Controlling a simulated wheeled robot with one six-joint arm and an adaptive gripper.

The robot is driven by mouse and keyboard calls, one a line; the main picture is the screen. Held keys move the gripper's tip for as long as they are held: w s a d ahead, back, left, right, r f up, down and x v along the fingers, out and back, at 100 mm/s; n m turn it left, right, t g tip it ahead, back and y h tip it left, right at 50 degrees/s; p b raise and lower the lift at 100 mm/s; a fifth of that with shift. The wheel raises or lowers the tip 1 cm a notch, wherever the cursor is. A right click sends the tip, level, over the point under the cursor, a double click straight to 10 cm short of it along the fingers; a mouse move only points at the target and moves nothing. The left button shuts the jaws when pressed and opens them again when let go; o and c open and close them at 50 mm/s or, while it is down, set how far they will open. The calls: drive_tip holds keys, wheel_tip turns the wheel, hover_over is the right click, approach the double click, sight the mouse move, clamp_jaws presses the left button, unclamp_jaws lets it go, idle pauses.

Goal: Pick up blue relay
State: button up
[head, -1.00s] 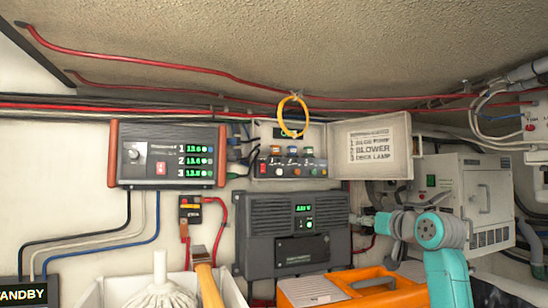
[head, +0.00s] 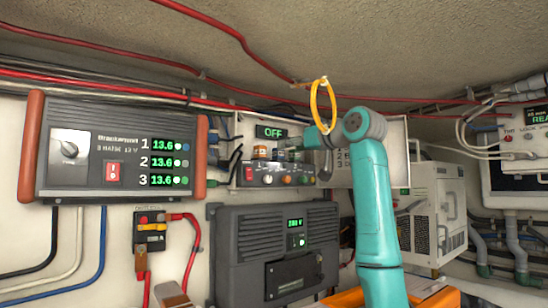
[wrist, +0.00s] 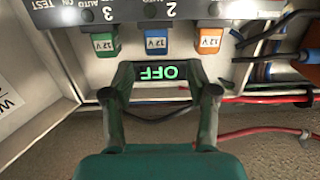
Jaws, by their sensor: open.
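The blue relay (wrist: 155,44), marked 12 V, sits in the middle of a row in the wrist view. A green relay (wrist: 105,46) is on its left and an orange relay (wrist: 210,42) on its right. My gripper (wrist: 160,84) is open and empty, its two fingers spread on either side of the lit OFF display. The blue relay lies beyond the fingertips, roughly in line with the gap between them. In the head view the gripper (head: 308,146) is at the panel's relay row and partly hides it.
A yellow ring (head: 323,103) hangs just above my gripper. Dark and coloured wires (wrist: 278,36) run close beside the orange relay. The box's open lid (head: 395,135) stands right of the panel. A grey charger (head: 235,250) is below, a three-readout power unit (head: 90,150) left.

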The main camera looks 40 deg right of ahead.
sight(278, 152)
drive_tip(key=shift+w+f, duration=0.2)
drive_tip(key=shift+w, duration=1)
drive_tip(key=shift+w+f, duration=0.15)
drive_tip(key=shift+w, duration=1.1)
drive_tip(key=shift+w+f, duration=0.2)
drive_tip(key=shift+w, duration=1)
drive_tip(key=c, duration=1.1)
